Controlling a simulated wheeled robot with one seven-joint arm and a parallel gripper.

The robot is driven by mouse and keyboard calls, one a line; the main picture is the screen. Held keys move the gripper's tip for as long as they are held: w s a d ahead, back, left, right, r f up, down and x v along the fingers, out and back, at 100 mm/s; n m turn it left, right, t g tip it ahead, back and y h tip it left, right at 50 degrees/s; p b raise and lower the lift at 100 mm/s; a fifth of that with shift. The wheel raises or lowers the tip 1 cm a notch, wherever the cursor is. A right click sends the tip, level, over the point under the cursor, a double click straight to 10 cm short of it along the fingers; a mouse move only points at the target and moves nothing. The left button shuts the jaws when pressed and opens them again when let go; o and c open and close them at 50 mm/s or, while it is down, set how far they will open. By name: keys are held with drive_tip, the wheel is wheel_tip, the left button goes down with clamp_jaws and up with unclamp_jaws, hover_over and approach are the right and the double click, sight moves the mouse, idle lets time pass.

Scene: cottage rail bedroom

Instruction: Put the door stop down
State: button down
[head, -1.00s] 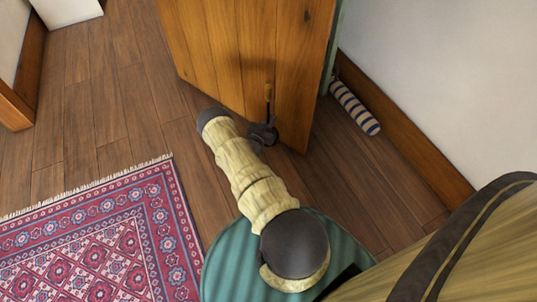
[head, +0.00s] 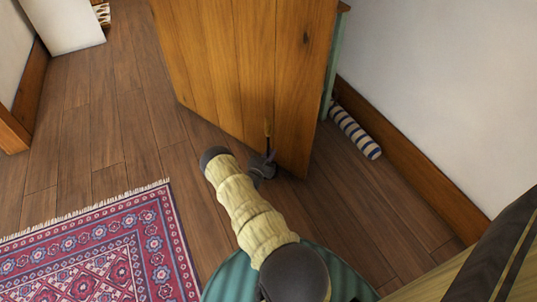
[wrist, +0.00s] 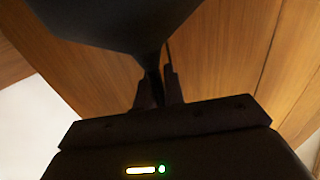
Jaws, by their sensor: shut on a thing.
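My gripper (head: 267,150) is low in front of the wooden door, at the end of my outstretched arm. In the head view a slim upright thing with a yellowish-brown tip (head: 267,127) stands up from it, apparently the door stop. In the wrist view my gripper (wrist: 157,92) is shut on the narrow dark stem of a broad dark shape, apparently the door stop (wrist: 120,25) in shadow. Its full form is unclear, and I cannot tell whether it touches the floor or door.
The door (head: 235,80) stands ajar just beyond my gripper. A blue-and-cream striped roll (head: 355,131) lies by the right wall's skirting. A patterned red rug (head: 100,255) covers the lower left. Bare floorboards (head: 110,130) lie between rug and door. A white panel (head: 65,25) stands top left.

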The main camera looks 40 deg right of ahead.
drive_tip(key=shift+r, duration=0.25)
drive_tip(key=shift+w+a+f+b, duration=0.15)
drive_tip(key=shift+f+b, duration=1.1)
drive_tip(key=shift+f, duration=0.65)
drive_tip(key=shift+f, duration=0.1)
drive_tip(key=c, duration=1.5)
unclamp_jaws()
drive_tip(key=shift+f, duration=0.15)
drive_tip(key=shift+a+r, duration=0.15)
drive_tip(key=shift+r, duration=0.05)
drive_tip(key=p+v, duration=0.6)
drive_tip(key=v, duration=0.5)
drive_tip(key=shift+s+a, duration=0.3)
drive_tip(key=shift+s, duration=0.05)
